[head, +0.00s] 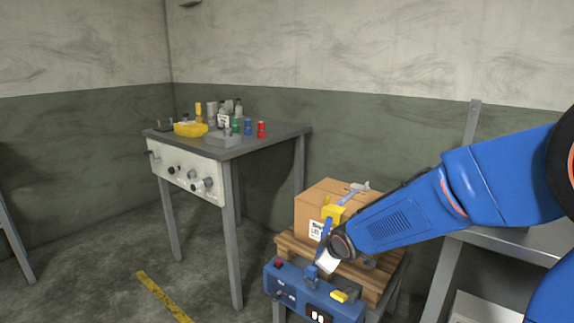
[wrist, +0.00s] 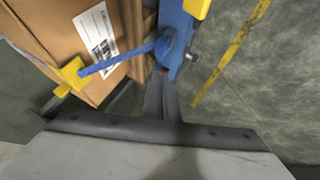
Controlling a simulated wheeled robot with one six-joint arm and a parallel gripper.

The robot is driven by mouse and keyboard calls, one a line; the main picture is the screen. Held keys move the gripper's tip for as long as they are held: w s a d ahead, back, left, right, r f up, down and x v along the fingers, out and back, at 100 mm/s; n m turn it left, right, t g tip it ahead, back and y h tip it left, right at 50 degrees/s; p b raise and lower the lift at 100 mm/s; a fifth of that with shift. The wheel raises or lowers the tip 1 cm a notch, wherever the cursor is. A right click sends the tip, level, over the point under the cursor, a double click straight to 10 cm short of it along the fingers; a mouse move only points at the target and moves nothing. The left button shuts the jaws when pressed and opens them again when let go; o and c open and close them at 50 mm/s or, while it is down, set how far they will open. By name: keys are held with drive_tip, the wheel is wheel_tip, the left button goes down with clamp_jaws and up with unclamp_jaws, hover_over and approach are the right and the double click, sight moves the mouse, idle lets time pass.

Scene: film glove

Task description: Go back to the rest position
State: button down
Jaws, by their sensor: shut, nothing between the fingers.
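My gripper (wrist: 163,82) is shut and empty; its dark fingers show at the middle of the wrist view. In the head view my blue arm reaches in from the right, and the gripper (head: 327,263) is low, just over or beside a blue device (head: 292,290). The device also shows in the wrist view (wrist: 177,35), just beyond the fingertips. I cannot tell whether the fingers touch it. No marked rest position shows.
A cardboard box (head: 318,198) with a white label stands on a wooden pallet (head: 290,244) behind the device. A blue bar with a yellow block (head: 333,213) is at the box. A grey table (head: 236,146) with bottles and a yellow tray (head: 190,129) stands left. Floor at left is mostly clear.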

drive_tip(key=s+d+r+m+g+h, duration=0.1)
drive_tip(key=s+d+r+m, duration=0.25)
drive_tip(key=s+d, duration=0.35)
drive_tip(key=s+d+r+m+h, duration=0.1)
drive_tip(key=s+d+r+m, duration=0.1)
drive_tip(key=s+d+r, duration=0.35)
drive_tip(key=s+d+m+g, duration=0.1)
drive_tip(key=s+d+m, duration=0.1)
drive_tip(key=s, duration=0.8)
drive_tip(key=s+d+m+g, duration=0.1)
drive_tip(key=s+d+m, duration=0.2)
drive_tip(key=s, duration=0.8)
drive_tip(key=shift+s+d+r, duration=0.15)
drive_tip(key=shift+d+r, duration=0.15)
drive_tip(key=shift+d, duration=0.05)
drive_tip(key=shift+m, duration=0.25)
